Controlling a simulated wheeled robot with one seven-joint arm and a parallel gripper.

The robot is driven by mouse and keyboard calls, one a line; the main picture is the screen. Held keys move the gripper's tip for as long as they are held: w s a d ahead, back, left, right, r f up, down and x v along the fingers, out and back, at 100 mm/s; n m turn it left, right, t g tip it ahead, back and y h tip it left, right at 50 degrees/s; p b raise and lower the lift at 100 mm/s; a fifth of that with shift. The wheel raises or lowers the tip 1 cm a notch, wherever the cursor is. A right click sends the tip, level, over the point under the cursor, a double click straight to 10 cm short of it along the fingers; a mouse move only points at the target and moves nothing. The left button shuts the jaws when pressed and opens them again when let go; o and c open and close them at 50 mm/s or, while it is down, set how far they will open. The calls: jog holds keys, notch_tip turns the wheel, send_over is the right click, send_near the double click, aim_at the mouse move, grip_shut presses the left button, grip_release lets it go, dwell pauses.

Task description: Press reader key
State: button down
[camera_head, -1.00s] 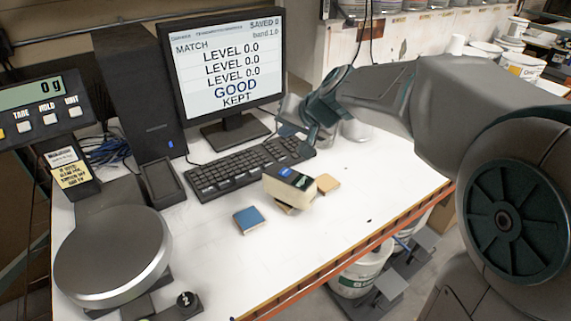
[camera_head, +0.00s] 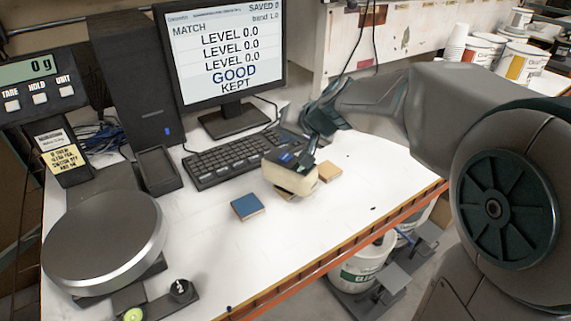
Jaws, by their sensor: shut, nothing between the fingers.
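The reader (camera_head: 283,177) is a cream block with a dark top face, standing near the middle of the white table in front of the keyboard. It rests on or over a small tan piece, and the exact contact is not clear. My gripper (camera_head: 307,162) is shut and empty. It points down, with its fingertips at the right part of the reader's dark top. I cannot tell whether they touch it. The gripper hides part of that top, and the key itself is too small to make out.
A monitor (camera_head: 222,58) reads "MATCH", "GOOD" and "KEPT". A keyboard (camera_head: 232,158) lies behind the reader. A blue tile (camera_head: 247,207) and a tan tile (camera_head: 329,171) lie beside it. A scale's round plate (camera_head: 104,238) is at left. The table's front right is mostly clear.

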aim_at(288, 159)
jog(key=shift+f+b, duration=0.75)
jog(key=shift+f, duration=0.3)
jog(key=shift+f, duration=0.1)
dwell(1.2)
jog(key=shift+f+b, duration=0.3)
jog(key=shift+b, duration=0.35)
jog(key=shift+f+b, duration=0.35)
jog(key=shift+b, duration=0.05)
dwell(0.4)
jog(key=shift+r, duration=0.1)
jog(key=shift+r+p, duration=0.45)
jog(key=shift+r, duration=0.25)
jog(key=shift+r, duration=0.1)
notch_tip(288, 159, up, 5)
jog(key=p, duration=0.3)
jog(key=shift+p, duration=0.3)
